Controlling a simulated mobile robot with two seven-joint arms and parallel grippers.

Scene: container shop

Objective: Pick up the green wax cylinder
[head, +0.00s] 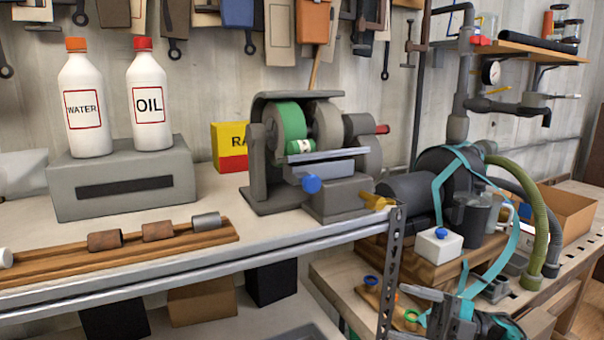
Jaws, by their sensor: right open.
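A small green cylinder with a pale band (300,146), which looks like the green wax cylinder, lies on the bench grinder (340,197), just below its large green wheel (287,119). Its underside is partly hidden by the grinder's flat rest. My right gripper (410,314) is at the bottom right edge of the head view, open and partly cut off. It is well to the right of and lower than the cylinder, near the lower workbench. It touches neither the cylinder nor the grinder. My left gripper is not in view.
A metal shelf post (391,268) stands between my right gripper and the grinder. Water (84,105) and oil (149,98) bottles stand on a grey block. A wooden rack (190,240) holds small cylinders. Hoses and a motor crowd the right bench. Bare bench lies before the grinder.

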